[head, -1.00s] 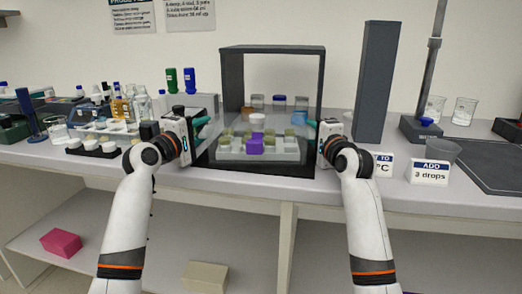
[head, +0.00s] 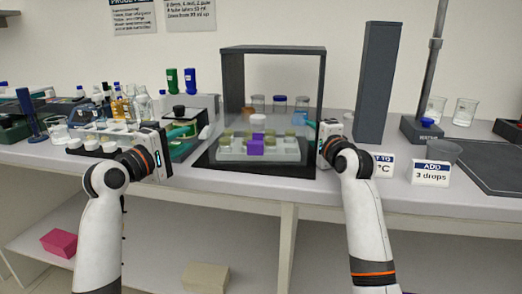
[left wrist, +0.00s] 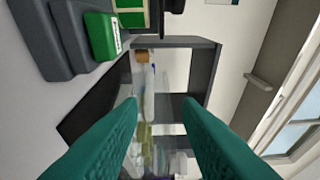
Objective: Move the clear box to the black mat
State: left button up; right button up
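My right gripper (head: 313,124) is by the frame's right post, close to the box's right side. Its finger opening and any contact are hidden.
The dark frame (head: 272,50) arches over the box. A tall dark block (head: 378,85) and a stand (head: 430,130) are to the right. Bottles and white-capped jars (head: 92,143) crowd the left. Sign cards (head: 430,173) stand at the front right, near a dark pad (head: 485,165).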

pick_arm(q)
jog(key=shift+w+a+f, duration=0.2)
jog(key=shift+f, duration=0.05)
pick_arm(e)
jog(key=shift+s+f, duration=0.4)
jog(key=shift+s, duration=0.2)
pick_arm(q)
jog(key=shift+s+d+r, duration=0.1)
jog(key=shift+d+r, duration=0.05)
jog(key=shift+d, duration=0.05)
pick_arm(e)
jog(key=v, duration=0.5)
jog(key=shift+d+r, duration=0.15)
jog(key=shift+r, duration=0.05)
jog(key=shift+v, duration=0.9)
jog(key=shift+r, duration=0.15)
jog(key=shift+s, duration=0.1)
